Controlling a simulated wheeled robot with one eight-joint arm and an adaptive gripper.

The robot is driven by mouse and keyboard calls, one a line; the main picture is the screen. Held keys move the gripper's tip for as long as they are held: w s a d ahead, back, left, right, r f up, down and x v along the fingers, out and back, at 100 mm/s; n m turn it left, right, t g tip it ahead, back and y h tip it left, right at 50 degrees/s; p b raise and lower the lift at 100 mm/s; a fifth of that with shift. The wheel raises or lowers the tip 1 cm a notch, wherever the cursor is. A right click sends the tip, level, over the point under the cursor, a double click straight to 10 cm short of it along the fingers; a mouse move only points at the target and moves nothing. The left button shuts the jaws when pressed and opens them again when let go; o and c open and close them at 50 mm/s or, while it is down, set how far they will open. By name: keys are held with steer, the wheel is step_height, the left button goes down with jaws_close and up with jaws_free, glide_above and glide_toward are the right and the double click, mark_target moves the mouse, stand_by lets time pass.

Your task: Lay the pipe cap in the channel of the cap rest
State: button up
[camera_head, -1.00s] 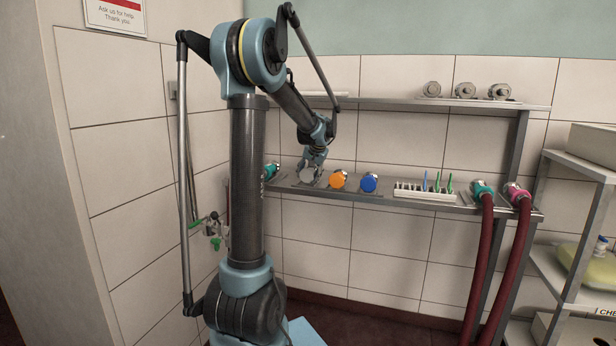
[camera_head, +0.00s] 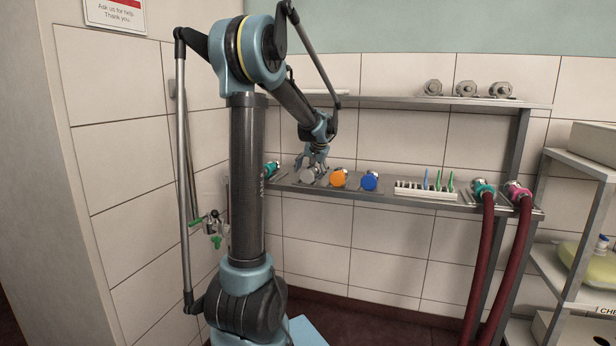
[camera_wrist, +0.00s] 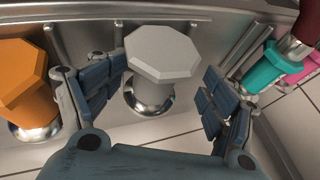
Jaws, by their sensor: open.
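The grey pipe cap (camera_head: 307,175) has an octagonal head and a chrome end. It lies on the metal lower shelf, left of the orange cap. In the wrist view the grey cap (camera_wrist: 160,62) sits between thin raised ribs of a metal rest (camera_wrist: 110,30), which I take for the cap rest. How deep it sits in the channel is hidden. My gripper (camera_head: 313,160) is just above the cap. In the wrist view my gripper (camera_wrist: 158,92) is open, one blue-padded finger on each side of the cap, with visible gaps.
An orange cap (camera_head: 338,180) and a blue cap (camera_head: 369,182) lie to the right, a teal coupling (camera_head: 271,170) to the left. A white rack (camera_head: 425,191) and hose couplings stand farther right. The upper shelf (camera_head: 400,103) with several grey fittings runs above.

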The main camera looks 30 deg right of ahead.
steer(key=v, duration=1.1)
steer(key=shift+a, duration=0.15)
